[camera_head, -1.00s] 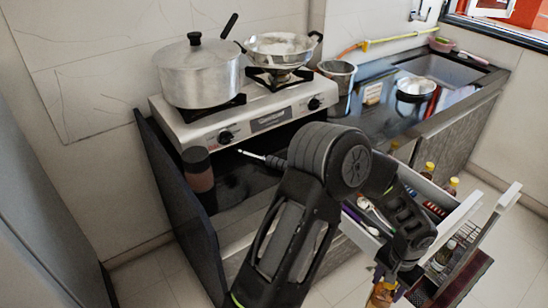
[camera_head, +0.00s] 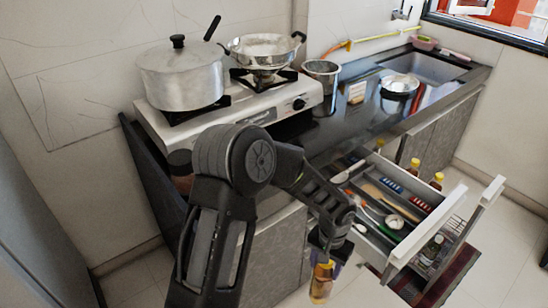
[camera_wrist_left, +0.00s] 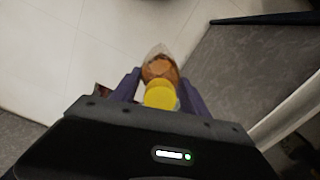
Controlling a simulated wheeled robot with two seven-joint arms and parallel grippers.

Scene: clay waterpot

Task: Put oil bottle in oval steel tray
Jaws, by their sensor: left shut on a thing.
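My left gripper (camera_head: 324,258) is shut on an oil bottle (camera_head: 322,284) with amber contents and a yellow cap. It holds the bottle in front of the cabinet, to the left of the open drawer and lower than it. In the left wrist view the oil bottle (camera_wrist_left: 160,68) is between the fingers, its yellow cap toward the camera. A shallow shiny steel dish (camera_head: 400,85) lies on the counter by the sink; I cannot tell if it is the oval steel tray. My right gripper is not in view.
An open drawer (camera_head: 408,246) with utensils juts out, with a lower pull-out rack (camera_head: 438,262) under it. More yellow-capped bottles (camera_head: 414,168) stand behind it. The stove (camera_head: 270,108) holds a lidded pot (camera_head: 180,75) and a pan (camera_head: 264,48). A steel cup (camera_head: 322,74) stands beside the stove.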

